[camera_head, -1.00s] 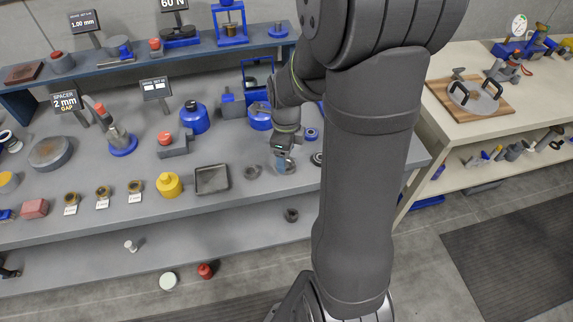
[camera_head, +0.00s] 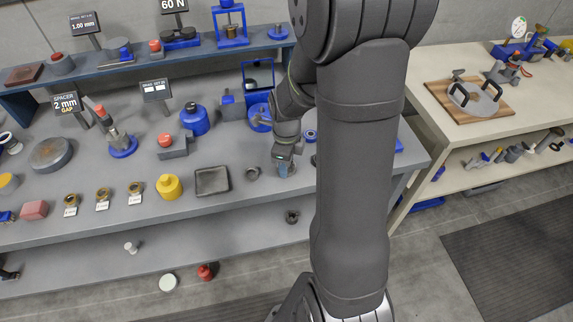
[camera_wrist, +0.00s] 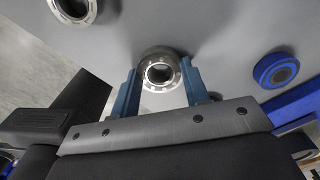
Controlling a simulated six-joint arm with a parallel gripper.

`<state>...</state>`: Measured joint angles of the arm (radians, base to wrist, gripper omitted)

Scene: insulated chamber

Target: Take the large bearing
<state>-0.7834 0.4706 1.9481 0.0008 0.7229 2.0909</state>
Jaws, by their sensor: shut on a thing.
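My gripper (camera_wrist: 160,85) has its two blue fingers on either side of a silver ring-shaped bearing (camera_wrist: 160,66), shut on it. In the head view, my gripper (camera_head: 285,168) is low over the grey bench, near its front edge, and mostly hides the held bearing. Whether the bearing still touches the bench is unclear. Another metal ring (camera_head: 252,173) lies on the bench just left of my gripper; a similar ring (camera_wrist: 76,8) is cut off at the top left of the wrist view. Which ring is larger is hard to tell.
A blue ring (camera_wrist: 275,70) lies right of the fingers. A dark square tray (camera_head: 212,181) and a yellow weight (camera_head: 169,186) stand to the left. A lower shelf (camera_head: 200,245) runs below the bench. A wooden board (camera_head: 490,112) lies on the right table.

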